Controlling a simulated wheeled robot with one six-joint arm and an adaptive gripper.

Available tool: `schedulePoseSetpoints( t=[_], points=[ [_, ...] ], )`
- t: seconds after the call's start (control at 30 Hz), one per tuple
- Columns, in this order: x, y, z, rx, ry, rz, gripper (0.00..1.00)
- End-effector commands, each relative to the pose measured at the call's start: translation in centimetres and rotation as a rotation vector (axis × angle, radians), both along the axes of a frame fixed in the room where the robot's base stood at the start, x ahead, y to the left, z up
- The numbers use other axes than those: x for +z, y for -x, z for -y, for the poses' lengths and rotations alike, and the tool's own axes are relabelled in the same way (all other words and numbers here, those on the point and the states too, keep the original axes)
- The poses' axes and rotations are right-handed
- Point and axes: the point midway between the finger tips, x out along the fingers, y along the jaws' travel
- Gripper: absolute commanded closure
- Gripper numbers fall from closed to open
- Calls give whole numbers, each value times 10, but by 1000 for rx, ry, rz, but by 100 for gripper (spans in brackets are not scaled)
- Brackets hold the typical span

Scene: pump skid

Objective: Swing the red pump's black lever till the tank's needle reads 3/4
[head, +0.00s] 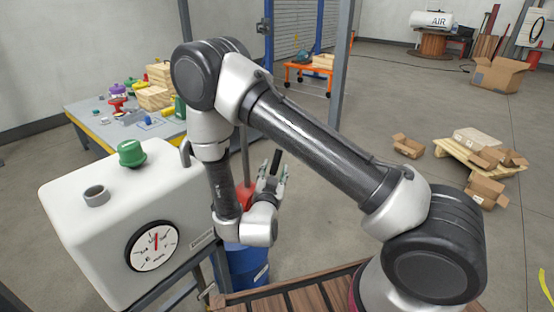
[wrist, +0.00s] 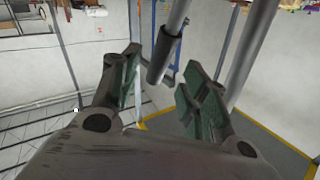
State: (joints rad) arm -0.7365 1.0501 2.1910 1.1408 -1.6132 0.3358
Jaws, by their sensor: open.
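The white tank (head: 75,205) stands at the left in the head view. Its round dial (head: 153,246) has a red needle pointing about straight up; the marks are too small to read surely. The red pump (head: 244,193) is mostly hidden behind my arm, above a blue drum (head: 247,268). The lever's black grip (head: 277,158) rises by my gripper (head: 272,174). In the wrist view, the black grip (wrist: 164,58) on its grey rod lies between the open green-padded fingers of my gripper (wrist: 160,75), with gaps visible on both sides.
A grey post (head: 341,75) rises behind my arm. A slatted wooden surface (head: 290,298) is at the front. Cardboard boxes and a pallet (head: 460,160) lie on the right; open floor surrounds them.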

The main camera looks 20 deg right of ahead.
Motion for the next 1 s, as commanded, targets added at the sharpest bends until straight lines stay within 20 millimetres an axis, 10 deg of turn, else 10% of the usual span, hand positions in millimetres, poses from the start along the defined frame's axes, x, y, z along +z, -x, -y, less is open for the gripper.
schedulePoseSetpoints(
  t=[0.3,0.7,1.0],
  points=[
    [0,-48,21,-2,-2,0,55],
    [0,-60,25,1,-1,0,55],
    [0,-59,25,1,-1,0,100]
  ],
)
